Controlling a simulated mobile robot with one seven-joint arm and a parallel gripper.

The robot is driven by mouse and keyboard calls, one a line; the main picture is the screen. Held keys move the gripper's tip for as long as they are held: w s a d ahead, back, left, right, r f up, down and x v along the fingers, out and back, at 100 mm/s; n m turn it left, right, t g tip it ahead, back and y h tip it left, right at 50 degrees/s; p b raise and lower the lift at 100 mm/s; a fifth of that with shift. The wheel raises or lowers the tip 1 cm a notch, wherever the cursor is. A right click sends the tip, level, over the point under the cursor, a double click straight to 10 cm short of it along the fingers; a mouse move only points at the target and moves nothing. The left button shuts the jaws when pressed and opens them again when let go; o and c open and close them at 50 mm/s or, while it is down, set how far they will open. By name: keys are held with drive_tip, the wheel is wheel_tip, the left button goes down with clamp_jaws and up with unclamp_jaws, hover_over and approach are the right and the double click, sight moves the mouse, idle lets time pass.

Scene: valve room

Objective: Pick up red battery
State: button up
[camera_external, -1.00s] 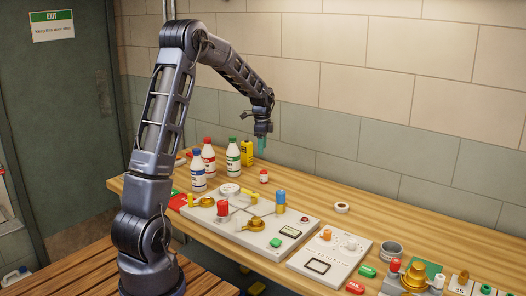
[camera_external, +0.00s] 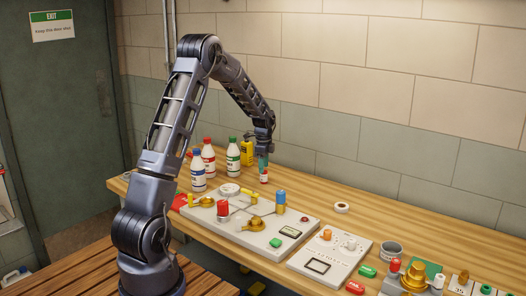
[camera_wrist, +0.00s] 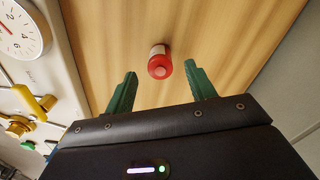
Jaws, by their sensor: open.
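The red battery (camera_wrist: 159,66) is a small upright cylinder with a red top and a pale band. It stands on the wooden bench near the wall; in the outside view it (camera_external: 264,179) shows just below my fingers. My gripper (camera_external: 263,170) points down over it, with its green fingers open. In the wrist view my gripper (camera_wrist: 160,75) has one finger to each side of the battery, with a gap on both sides. The battery appears slightly beyond the fingertips, and I see no contact.
Bottles with a green cap (camera_external: 233,158), a red cap (camera_external: 208,158) and a blue cap (camera_external: 196,172) stand left of my gripper, near a yellow container (camera_external: 248,150). A valve panel (camera_external: 262,237) lies in front.

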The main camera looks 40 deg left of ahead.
sight(264, 177)
wheel_tip(264, 177, down, 4)
drive_tip(key=shift+f, duration=0.25)
drive_tip(key=shift+c, duration=0.2)
drive_tip(key=c, duration=1.1)
